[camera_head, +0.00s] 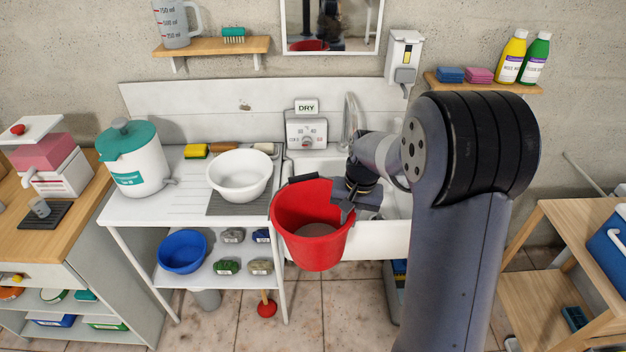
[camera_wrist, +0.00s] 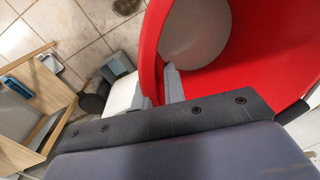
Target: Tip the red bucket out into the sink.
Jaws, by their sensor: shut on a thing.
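The red bucket (camera_head: 312,220) hangs in front of the sink, roughly upright, its mouth facing up toward the head camera. A greyish content or floor shows inside it. My gripper (camera_head: 352,192) is shut on the bucket's right rim. In the wrist view the red bucket (camera_wrist: 235,85) fills the upper right, with one finger of my gripper (camera_wrist: 170,85) inside its wall. The white sink (camera_head: 375,238) lies behind and to the right of the bucket. My arm and the bucket hide much of its basin.
A white bowl (camera_head: 240,187) stands on the drainboard left of the bucket. A teal-lidded container (camera_head: 135,158) is farther left. The tap (camera_head: 350,118) rises at the back of the sink. A wooden stand with a blue cooler (camera_head: 608,240) is at right.

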